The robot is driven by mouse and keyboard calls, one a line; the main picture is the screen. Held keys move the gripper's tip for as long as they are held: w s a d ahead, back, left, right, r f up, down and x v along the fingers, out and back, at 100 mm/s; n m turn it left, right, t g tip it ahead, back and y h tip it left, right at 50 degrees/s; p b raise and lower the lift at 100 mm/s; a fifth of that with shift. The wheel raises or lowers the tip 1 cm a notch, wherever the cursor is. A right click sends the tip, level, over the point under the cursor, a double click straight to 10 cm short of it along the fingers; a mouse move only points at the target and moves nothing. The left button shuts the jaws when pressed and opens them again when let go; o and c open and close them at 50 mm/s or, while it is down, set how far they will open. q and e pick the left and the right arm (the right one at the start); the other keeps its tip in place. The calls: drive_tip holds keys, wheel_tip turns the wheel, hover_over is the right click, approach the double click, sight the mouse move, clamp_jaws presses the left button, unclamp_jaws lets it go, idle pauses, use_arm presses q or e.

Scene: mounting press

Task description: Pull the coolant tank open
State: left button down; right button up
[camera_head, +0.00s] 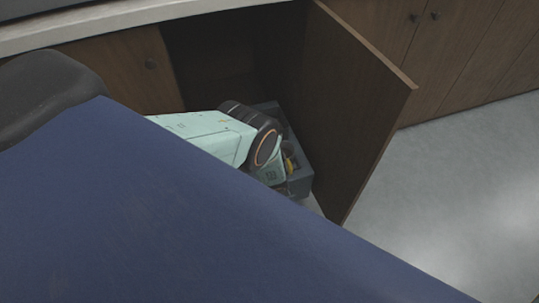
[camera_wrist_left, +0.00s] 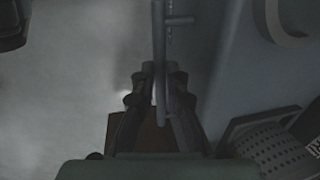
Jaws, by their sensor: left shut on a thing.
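The coolant tank appears to be the dark grey box (camera_head: 302,181) low in the open cabinet in the head view. My left arm reaches down in front of it and covers much of it. The jaws are hidden in that view. In the left wrist view my left gripper (camera_wrist_left: 160,86) is shut on a thin upright bar handle (camera_wrist_left: 158,35), with one finger on each side. A blue-grey wall (camera_wrist_left: 235,55), likely the tank's, stands right of the handle. How far the tank is pulled out cannot be told. My right gripper is not in view.
A brown cabinet door (camera_head: 350,110) stands open just right of the tank. Closed cabinet doors (camera_head: 450,45) line the back right. Pale floor (camera_head: 460,190) is clear at the right. A perforated dark part (camera_wrist_left: 270,145) shows at lower right in the wrist view.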

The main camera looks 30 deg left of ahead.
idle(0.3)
use_arm(q)
drive_tip(key=c, duration=1.4)
unclamp_jaws()
drive_tip(key=shift+o, duration=0.2)
wheel_tip(320, 180, up, 12)
drive_tip(key=s+d, duration=0.1)
drive_tip(key=shift+s+d+f, duration=0.15)
drive_tip(key=shift+s+d, duration=0.1)
drive_tip(key=shift+d, duration=0.15)
drive_tip(key=shift+s, duration=0.1)
